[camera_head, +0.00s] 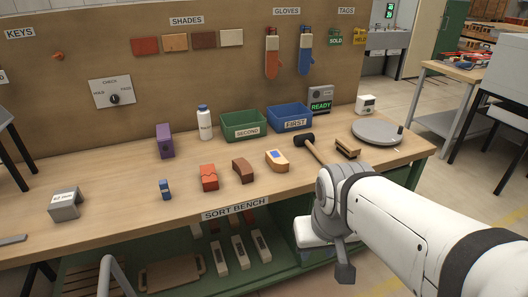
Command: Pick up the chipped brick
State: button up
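An orange-red brick (208,177) stands near the front of the bench (110,205), with a jagged dark line across its front. It looks like the chipped brick, but the damage is too small to be sure. A brown curved brick (243,171) and a tan rounded brick with a blue patch (277,161) stand to its right. My gripper (345,268) is at the lower right, in front of the bench edge and well apart from the bricks. One dark grey finger-like part shows; the rest is hidden, so its opening cannot be told.
A purple block (165,141), a white bottle (205,123), a green SECOND bin (243,125) and a blue FIRST bin (289,117) stand behind. A mallet (306,141), a brush (347,148) and a grey turntable (376,132) are right. A small blue object (165,189) is left.

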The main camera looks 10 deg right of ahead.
aim_at(278, 163)
jog(key=z, duration=0.55)
jog(key=i, duration=1.5)
jog(key=u, duration=0.5)
